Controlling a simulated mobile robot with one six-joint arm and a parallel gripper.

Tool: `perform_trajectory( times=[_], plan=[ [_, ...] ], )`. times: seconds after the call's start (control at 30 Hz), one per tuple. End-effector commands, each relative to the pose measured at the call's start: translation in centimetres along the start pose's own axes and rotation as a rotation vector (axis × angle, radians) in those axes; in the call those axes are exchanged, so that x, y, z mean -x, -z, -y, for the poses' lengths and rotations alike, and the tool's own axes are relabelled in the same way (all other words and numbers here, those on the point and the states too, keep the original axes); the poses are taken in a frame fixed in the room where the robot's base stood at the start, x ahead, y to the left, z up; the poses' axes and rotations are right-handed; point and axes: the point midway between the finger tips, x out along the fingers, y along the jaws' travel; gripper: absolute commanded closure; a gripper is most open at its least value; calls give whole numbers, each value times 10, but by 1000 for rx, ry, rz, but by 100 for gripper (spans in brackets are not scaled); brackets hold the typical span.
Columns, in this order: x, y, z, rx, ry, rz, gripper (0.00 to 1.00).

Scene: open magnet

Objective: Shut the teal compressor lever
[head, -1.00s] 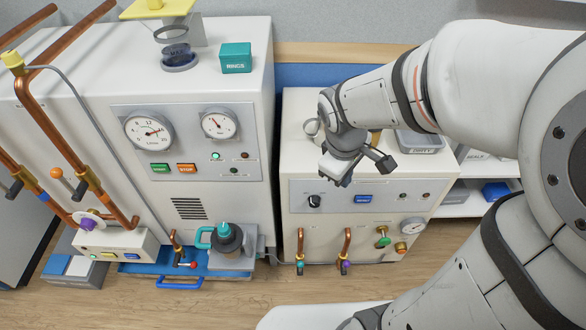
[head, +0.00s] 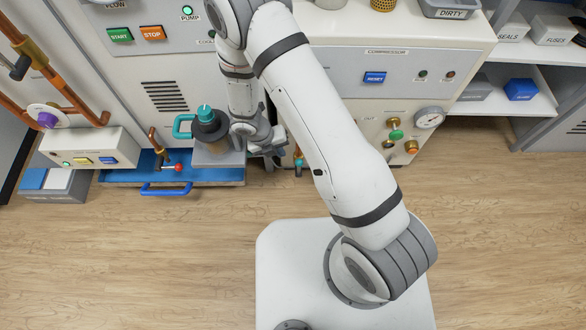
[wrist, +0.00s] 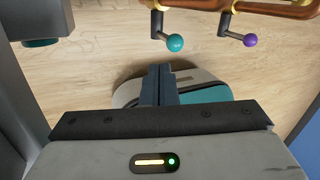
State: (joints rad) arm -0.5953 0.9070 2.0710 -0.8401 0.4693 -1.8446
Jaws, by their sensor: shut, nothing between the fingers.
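The teal compressor lever (wrist: 175,43) is a short dark handle with a teal ball, on a copper pipe at the top of the wrist view. Its teal ball (head: 299,162) shows small in the head view beside my arm. A similar lever with a purple ball (wrist: 250,40) is to its right in the wrist view; my arm hides it in the head view. My gripper (wrist: 158,72) is shut and empty, its fingertips just below the teal ball in the picture. I see no contact. In the head view my gripper (head: 280,148) is low, left of the compressor's pipes.
The compressor cabinet (head: 348,75) stands behind my arm, with a green valve knob (head: 395,134) and gauge (head: 429,118). Open wooden floor (head: 130,260) lies in front.

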Motion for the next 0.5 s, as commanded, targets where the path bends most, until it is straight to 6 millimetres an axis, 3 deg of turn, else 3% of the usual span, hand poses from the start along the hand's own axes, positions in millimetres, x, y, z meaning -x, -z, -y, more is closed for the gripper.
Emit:
perform_trajectory(
  times=[0.1,0.5],
  plan=[
    [-11,3,-8,55,1,-1,100],
    [-16,3,-7,56,2,-3,100]
  ],
)
